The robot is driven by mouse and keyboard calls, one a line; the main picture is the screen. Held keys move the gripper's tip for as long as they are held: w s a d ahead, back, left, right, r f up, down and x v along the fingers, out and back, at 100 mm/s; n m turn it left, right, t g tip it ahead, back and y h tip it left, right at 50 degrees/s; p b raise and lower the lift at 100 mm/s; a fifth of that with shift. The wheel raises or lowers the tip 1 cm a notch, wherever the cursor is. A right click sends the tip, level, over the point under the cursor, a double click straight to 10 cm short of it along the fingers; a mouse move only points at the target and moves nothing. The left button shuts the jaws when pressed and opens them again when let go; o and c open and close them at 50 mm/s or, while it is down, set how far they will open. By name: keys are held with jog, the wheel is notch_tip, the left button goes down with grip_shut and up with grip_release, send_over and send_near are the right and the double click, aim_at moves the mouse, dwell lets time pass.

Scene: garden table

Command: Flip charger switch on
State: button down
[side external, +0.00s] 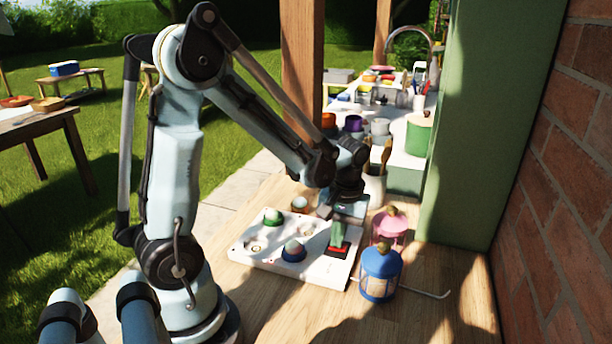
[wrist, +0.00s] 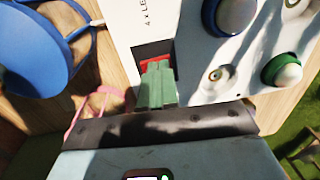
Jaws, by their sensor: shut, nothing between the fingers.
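The charger is a white slab (side external: 318,268) lying flat on the wooden table, with round wells in its top; it also fills the upper middle of the wrist view (wrist: 190,28). Its red switch (side external: 337,252) sits in a dark frame at the right end, and a red strip of it shows in the wrist view (wrist: 156,62). My gripper (side external: 338,240) points down with its green fingers together and empty, right over the switch. In the wrist view the fingertips (wrist: 157,72) cover part of the switch. I cannot tell whether they touch it or which way it is tipped.
A green-based dome (side external: 272,216) and a blue-based dome (side external: 293,250) sit in the charger; other wells look empty. A blue lantern (side external: 380,273) and a pink lantern (side external: 390,228) stand close right. A green post (side external: 470,130) and brick wall (side external: 560,190) bound the right side.

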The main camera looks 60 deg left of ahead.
jog(key=shift+w+d+r, duration=0.1)
jog(key=shift+w+d, duration=0.1)
jog(key=shift+w, duration=0.05)
notch_tip(320, 180, up, 14)
jog(key=s+a, duration=0.1)
dwell(0.9)
jog(key=shift+s, duration=0.15)
